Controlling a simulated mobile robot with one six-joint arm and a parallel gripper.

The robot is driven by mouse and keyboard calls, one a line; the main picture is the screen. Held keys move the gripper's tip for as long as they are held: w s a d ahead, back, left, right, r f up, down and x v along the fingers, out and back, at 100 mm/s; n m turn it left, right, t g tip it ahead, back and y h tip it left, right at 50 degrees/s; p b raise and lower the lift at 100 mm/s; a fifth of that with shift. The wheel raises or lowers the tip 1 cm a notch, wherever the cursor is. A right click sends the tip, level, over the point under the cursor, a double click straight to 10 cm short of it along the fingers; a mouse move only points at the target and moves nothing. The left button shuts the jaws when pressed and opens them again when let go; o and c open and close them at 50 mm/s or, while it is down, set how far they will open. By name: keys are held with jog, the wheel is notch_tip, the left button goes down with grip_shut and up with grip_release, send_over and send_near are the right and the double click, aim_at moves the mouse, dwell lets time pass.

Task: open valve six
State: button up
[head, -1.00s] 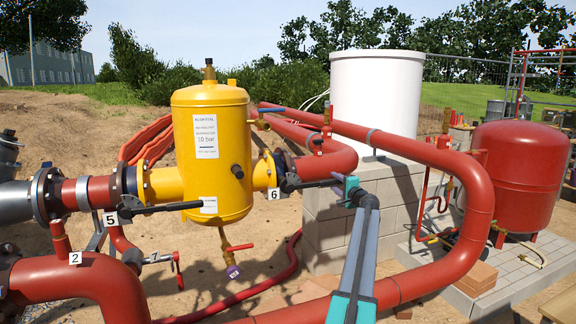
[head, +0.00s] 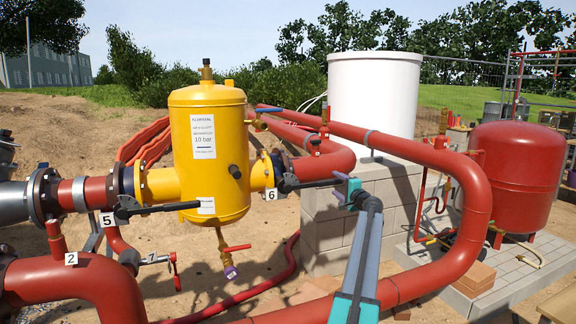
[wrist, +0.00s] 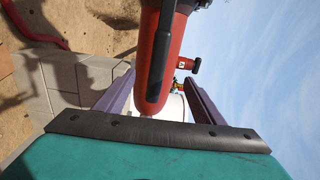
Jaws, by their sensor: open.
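Valve six has a black body (head: 287,182) on the red pipe right of the yellow tank, beside the white tag marked 6 (head: 271,194). Its black lever (head: 317,183) points right, roughly along the pipe. My gripper (head: 342,188) is open at the lever's free end. In the wrist view, the dark lever (wrist: 163,45) shows in front of the red pipe, between my two spread fingers (wrist: 158,98). I cannot tell whether either finger touches the lever.
The yellow tank (head: 210,160) stands left of valve six. Valve five's black lever (head: 165,209) lies across the tank's front. A red pipe loop (head: 478,200) curves round my arm's right side. A white cylinder (head: 375,95) stands on grey blocks (head: 325,225) behind.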

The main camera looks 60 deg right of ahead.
jog(key=shift+b+v, duration=0.5)
jog(key=shift+v, duration=1.55)
jog(key=shift+s, duration=0.1)
jog(key=b+v, duration=0.1)
jog(key=v, duration=1.2)
jog(key=shift+s+a+b, duration=0.25)
jog(key=shift+a+b, duration=0.05)
jog(key=shift+b, duration=0.05)
jog(key=shift+s, duration=0.1)
